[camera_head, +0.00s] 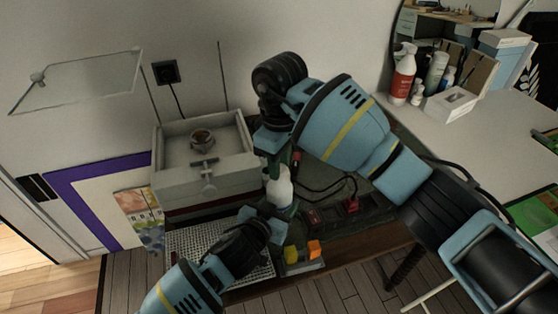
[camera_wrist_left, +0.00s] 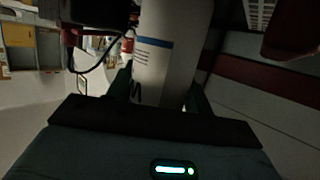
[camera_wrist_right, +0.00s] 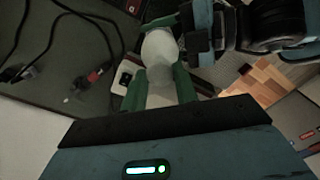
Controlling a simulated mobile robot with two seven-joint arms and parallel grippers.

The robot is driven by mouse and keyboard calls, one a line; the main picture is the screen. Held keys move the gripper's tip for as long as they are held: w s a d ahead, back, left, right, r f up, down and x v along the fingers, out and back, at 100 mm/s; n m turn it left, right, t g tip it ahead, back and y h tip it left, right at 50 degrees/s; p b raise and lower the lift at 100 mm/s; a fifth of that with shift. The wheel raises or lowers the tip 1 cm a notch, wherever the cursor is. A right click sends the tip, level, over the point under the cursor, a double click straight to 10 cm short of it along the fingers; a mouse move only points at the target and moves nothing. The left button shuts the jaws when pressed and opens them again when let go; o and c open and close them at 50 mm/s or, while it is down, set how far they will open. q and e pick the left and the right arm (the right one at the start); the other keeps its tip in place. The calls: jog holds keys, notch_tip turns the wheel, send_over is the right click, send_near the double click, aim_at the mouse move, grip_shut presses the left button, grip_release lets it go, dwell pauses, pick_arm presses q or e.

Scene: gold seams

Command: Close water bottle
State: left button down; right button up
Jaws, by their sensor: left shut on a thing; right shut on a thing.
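The white water bottle (camera_head: 280,190) stands roughly upright between my two grippers in the head view. My left gripper (camera_head: 273,222) is shut on its lower body. In the left wrist view the bottle (camera_wrist_left: 165,55) fills the space between the fingers and shows a blue stripe and dark print. My right gripper (camera_head: 272,164) comes down from above, shut on the bottle's top end. In the right wrist view the green fingers hold a pale cap (camera_wrist_right: 160,92) above the rounded bottle shoulder (camera_wrist_right: 158,48). The seam between cap and neck cannot be made out.
A grey box-like sink (camera_head: 180,178) stands left of the bottle, with a white mesh rack (camera_head: 190,242) below it. Orange and yellow blocks (camera_head: 303,250) lie near my left gripper. Black cables (camera_head: 325,190) run behind. A desk (camera_head: 470,130) with bottles and boxes is at right.

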jog(key=shift+a+r, duration=0.1)
jog(key=shift+a, duration=0.05)
jog(key=o, duration=0.9)
jog(key=shift+r, duration=2.15)
jog(key=shift+d, duration=0.2)
